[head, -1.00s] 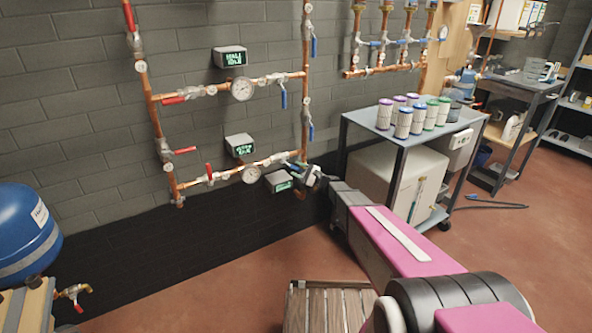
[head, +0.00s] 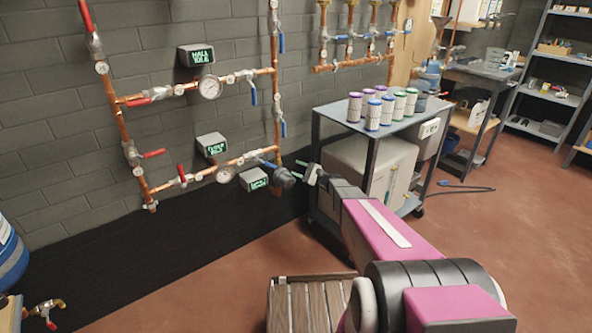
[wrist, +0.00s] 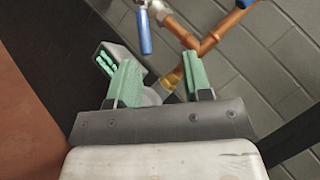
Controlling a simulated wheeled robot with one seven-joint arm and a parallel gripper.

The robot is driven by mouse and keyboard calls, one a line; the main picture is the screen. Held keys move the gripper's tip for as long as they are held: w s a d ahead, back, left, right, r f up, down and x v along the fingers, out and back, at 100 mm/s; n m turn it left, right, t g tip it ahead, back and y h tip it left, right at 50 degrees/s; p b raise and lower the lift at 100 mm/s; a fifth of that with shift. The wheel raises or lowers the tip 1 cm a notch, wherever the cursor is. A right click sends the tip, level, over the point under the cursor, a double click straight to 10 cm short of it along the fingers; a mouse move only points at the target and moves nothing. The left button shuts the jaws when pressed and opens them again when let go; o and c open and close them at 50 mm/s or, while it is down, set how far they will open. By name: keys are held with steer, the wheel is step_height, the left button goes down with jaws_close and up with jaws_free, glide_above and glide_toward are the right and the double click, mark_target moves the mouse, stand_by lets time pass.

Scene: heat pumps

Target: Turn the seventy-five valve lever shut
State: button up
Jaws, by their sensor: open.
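Copper pipes with several red and blue valve levers run along the wall in the head view. I cannot read a seventy-five label on any. A blue lever (head: 270,164) sits at the lower right pipe corner, close to my gripper. A blue lever (wrist: 144,32) hangs in the wrist view, beyond the fingertips and left of the gap's middle. My gripper (head: 299,170) is open and empty, just right of the pipe corner. Its green-padded fingers (wrist: 159,76) stand apart in the wrist view, with a copper pipe (wrist: 205,42) beyond them.
A display box (head: 254,179) sits below the lower pipe; it also shows left of my fingers in the wrist view (wrist: 118,62). A cart (head: 330,108) with several canisters stands right of the pipes. A slatted wooden crate (head: 308,300) is in front.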

mark_target(266, 163)
steer(key=shift+r, duration=0.1)
steer(key=c, duration=0.6)
steer(key=r+n+h, duration=0.1)
steer(key=n, duration=0.1)
steer(key=s+a+r+n+h, duration=0.1)
steer(key=r+h, duration=0.1)
steer(key=r+n+h, duration=0.1)
steer(key=n, duration=0.1)
steer(key=shift+s+a+r+n+h, duration=0.2)
steer(key=shift+a+r+n+h, duration=0.1)
steer(key=shift+a+r+h, duration=0.1)
jaws_close()
step_height(266, 163, up, 4)
steer(key=d+r+n+t+h, duration=0.1)
steer(key=d+n+t+h, duration=0.1)
steer(key=n+h, duration=0.35)
steer(key=w+a+f+n, duration=0.1)
steer(key=w+a+f, duration=0.3)
steer(key=a+f, duration=0.3)
steer(key=shift+a+f, duration=0.25)
steer(key=shift+a, duration=1.15)
